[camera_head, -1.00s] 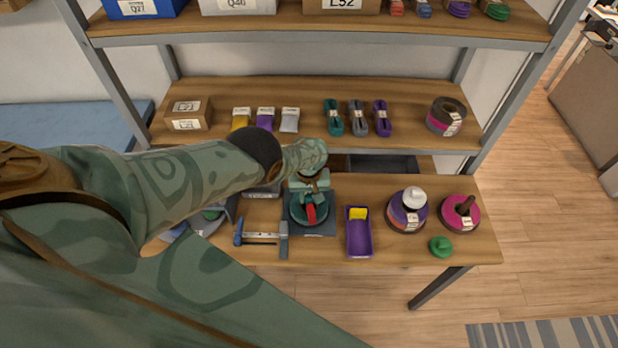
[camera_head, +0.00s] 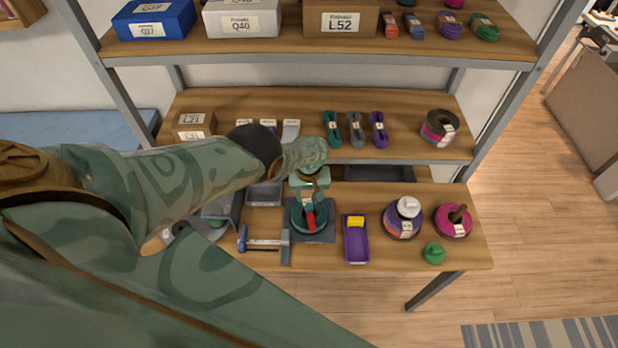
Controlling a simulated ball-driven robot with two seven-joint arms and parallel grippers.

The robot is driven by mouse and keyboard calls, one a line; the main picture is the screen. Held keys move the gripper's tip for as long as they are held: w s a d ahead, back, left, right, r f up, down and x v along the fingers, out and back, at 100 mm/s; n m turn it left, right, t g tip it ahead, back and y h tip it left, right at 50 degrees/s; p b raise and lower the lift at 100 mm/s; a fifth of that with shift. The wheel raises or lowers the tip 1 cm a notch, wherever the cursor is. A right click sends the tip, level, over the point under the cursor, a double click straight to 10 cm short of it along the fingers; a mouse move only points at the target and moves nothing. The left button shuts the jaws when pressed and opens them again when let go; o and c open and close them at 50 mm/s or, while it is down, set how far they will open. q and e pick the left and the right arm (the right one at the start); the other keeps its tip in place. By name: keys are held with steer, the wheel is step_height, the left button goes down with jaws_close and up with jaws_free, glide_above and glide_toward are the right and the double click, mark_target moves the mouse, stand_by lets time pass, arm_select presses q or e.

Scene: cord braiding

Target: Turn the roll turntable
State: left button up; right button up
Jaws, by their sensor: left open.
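The roll turntable (camera_head: 328,234) is a dark square base with a round teal top, on the lower wooden bench. A red piece (camera_head: 310,221) shows on its top. My left gripper (camera_head: 309,203) is directly above the turntable, fingers pointing down at its top around the red piece. The gripper looks open; whether it touches the red piece I cannot tell. The wrist and gripper hide the back of the turntable. My right gripper is not in view.
A clamp with a blue handle (camera_head: 242,238) lies just left of the turntable. A purple tray (camera_head: 356,250) with a yellow roll stands just right. Further right are two large rolls (camera_head: 403,222) (camera_head: 452,222) and a green knob-like piece (camera_head: 433,253). The shelf above (camera_head: 230,103) holds cord bundles.

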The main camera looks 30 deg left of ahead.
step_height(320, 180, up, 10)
steer(key=p, duration=0.8)
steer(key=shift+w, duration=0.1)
